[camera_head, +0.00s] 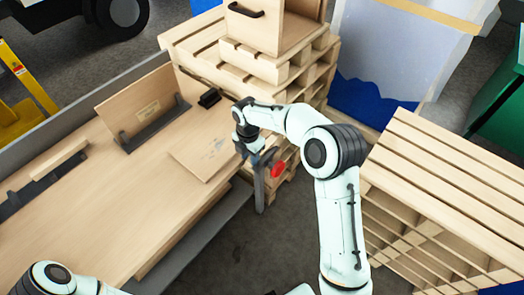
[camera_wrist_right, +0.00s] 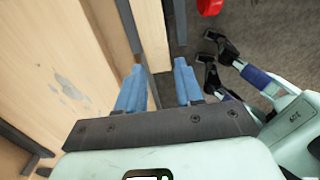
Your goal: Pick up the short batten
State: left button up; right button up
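A short pale wooden strip (camera_head: 60,158), which looks like the short batten, lies along the dark rail at the left of the workbench in the head view. My right gripper (camera_head: 262,163) is far to its right, pointing down beside the bench's right edge. In the right wrist view the right gripper's two blue fingers (camera_wrist_right: 160,66) stand apart with a clear gap. A pale wooden edge (camera_wrist_right: 151,35) shows beyond the gap, and I see no grip on it. The batten is not in the wrist view. My left gripper is out of view; only its arm shows at lower left.
The wooden bench (camera_head: 110,210) holds an upright board (camera_head: 143,105), a flat panel (camera_head: 205,150) and a small black object (camera_head: 209,97). Stacked pallets (camera_head: 260,60) stand behind, and more pallets (camera_head: 450,180) at right. A red object (camera_head: 278,169) is close to my right gripper.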

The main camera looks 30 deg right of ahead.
notch_tip(320, 180, down, 3)
jog(key=shift+r, duration=0.2)
grip_shut()
